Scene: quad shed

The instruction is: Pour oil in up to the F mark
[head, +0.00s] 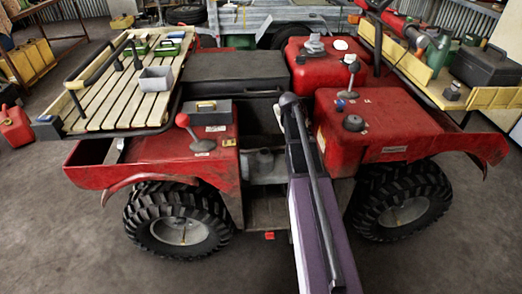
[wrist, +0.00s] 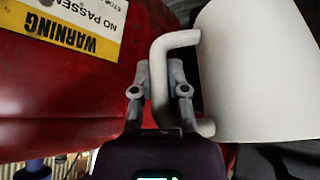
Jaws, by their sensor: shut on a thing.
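My gripper (wrist: 160,80) is shut on the C-shaped handle (wrist: 158,62) of a pale, round-sided jug (wrist: 258,75) in the wrist view. The handle passes between the two fingers, and the jug's body fills the right side. Its mouth and contents do not show. The red quad (head: 380,125) stands in the middle of the head view, with a pale engine part (head: 263,165) low in its centre. My arm crosses the front of it, and my fingers cannot be made out there. I cannot make out any F mark or oil level.
Red bodywork with a yellow warning label (wrist: 55,33) is close to my gripper's left. A knobbed lever (head: 183,120) and a dark cap (head: 353,123) stick up from the quad. A black toolbox (head: 485,72) stands at right.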

